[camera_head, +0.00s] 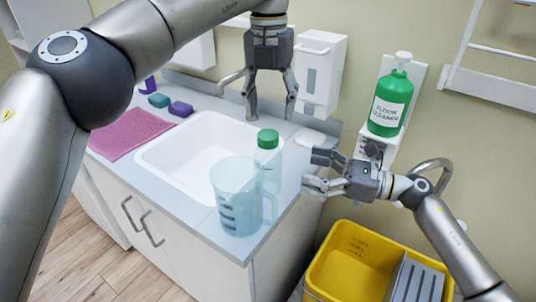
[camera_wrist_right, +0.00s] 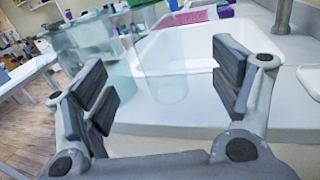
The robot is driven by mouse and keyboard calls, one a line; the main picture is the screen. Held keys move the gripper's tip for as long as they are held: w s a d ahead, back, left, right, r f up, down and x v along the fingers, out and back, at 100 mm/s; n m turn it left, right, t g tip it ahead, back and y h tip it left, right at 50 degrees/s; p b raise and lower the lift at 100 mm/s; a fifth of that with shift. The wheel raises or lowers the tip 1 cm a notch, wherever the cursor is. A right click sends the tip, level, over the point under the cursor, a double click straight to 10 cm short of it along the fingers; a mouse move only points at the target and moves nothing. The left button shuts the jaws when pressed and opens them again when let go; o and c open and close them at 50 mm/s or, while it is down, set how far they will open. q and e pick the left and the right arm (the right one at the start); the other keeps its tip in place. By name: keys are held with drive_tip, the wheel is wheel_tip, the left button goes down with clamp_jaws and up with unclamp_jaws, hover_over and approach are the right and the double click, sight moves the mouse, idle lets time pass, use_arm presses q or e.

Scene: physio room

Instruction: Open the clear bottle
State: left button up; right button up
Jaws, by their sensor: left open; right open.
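The clear bottle (camera_head: 266,165) has a green cap (camera_head: 268,139) and stands upright on the counter at the sink's right edge. My left gripper (camera_head: 270,108) is open and empty, pointing down, above the cap in the head view; its exact distance is unclear. My right gripper (camera_head: 311,172) is open, to the right of the bottle, its fingers facing it. In the right wrist view, the bottle (camera_wrist_right: 162,72) shows between the open fingers (camera_wrist_right: 165,95), apart from them. Its cap is not visible there.
A clear blue measuring jug (camera_head: 238,195) stands close in front of the bottle. A white sink (camera_head: 175,155), a pink cloth (camera_head: 130,135) and a soap dispenser (camera_head: 318,75) are nearby. A green floor cleaner bottle (camera_head: 391,100) and yellow bucket (camera_head: 350,262) are at the right.

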sight(280, 161)
use_arm(q)
drive_tip(key=shift+a+r, duration=0.2)
drive_tip(key=shift+r, duration=0.25)
drive_tip(key=shift+s+r, duration=0.1)
drive_tip(key=shift+r, duration=0.05)
use_arm(e)
drive_tip(key=x, duration=1)
drive_tip(key=shift+a+r, duration=0.25)
drive_tip(key=shift+a, duration=0.15)
